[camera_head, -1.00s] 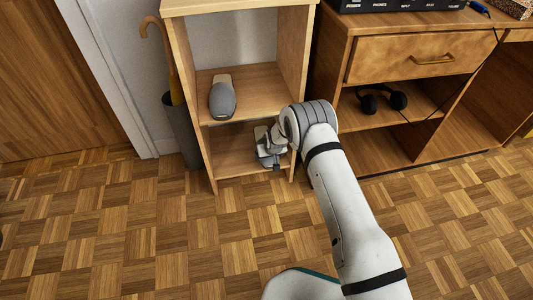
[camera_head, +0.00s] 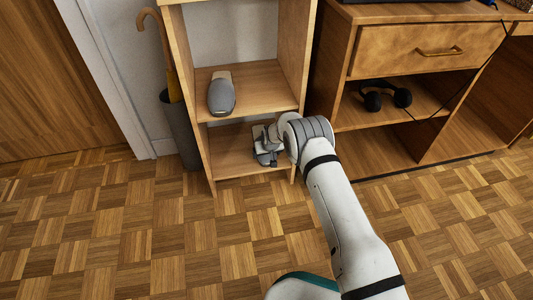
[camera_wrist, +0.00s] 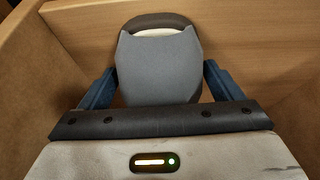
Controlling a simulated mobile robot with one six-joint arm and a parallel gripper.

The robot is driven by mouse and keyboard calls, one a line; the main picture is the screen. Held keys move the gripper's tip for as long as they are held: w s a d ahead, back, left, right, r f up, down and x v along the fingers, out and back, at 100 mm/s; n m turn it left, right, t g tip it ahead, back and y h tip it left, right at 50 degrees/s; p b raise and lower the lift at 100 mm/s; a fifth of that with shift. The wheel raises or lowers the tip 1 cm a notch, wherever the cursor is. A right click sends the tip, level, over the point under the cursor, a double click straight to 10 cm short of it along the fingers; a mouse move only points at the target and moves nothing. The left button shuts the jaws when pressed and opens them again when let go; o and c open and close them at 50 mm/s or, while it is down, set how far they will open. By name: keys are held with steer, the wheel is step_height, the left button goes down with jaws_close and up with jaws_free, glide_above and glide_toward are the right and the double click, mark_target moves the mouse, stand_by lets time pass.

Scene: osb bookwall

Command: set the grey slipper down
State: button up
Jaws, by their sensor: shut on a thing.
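The grey slipper (camera_wrist: 158,68) is between the two blue fingers of my gripper (camera_wrist: 157,88) in the wrist view, with its dark rounded end pointing away from me. My gripper is shut on it. In the head view my gripper (camera_head: 266,152) reaches into the lower compartment of the narrow wooden shelf unit (camera_head: 203,158), low over its bottom board. The wrist and arm hide most of the held slipper there. I cannot tell whether it touches the board. A second grey slipper (camera_head: 221,95) lies on the board above.
The shelf's right side panel (camera_head: 294,62) stands close beside my wrist. A wooden desk (camera_head: 340,60) with a drawer and black headphones (camera_head: 385,95) is on the right. A grey umbrella stand (camera_head: 180,130) is on the left. The parquet floor in front is clear.

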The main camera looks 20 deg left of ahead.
steer(key=o, duration=0.9)
steer(key=shift+f, duration=0.1)
steer(key=shift+c, duration=0.2)
steer(key=p+v, duration=0.5)
steer(key=v, duration=0.6)
steer(key=shift+w, duration=0.15)
steer(key=shift+s+d+r, duration=0.1)
steer(key=shift+s+r, duration=0.15)
steer(key=shift+r, duration=0.4)
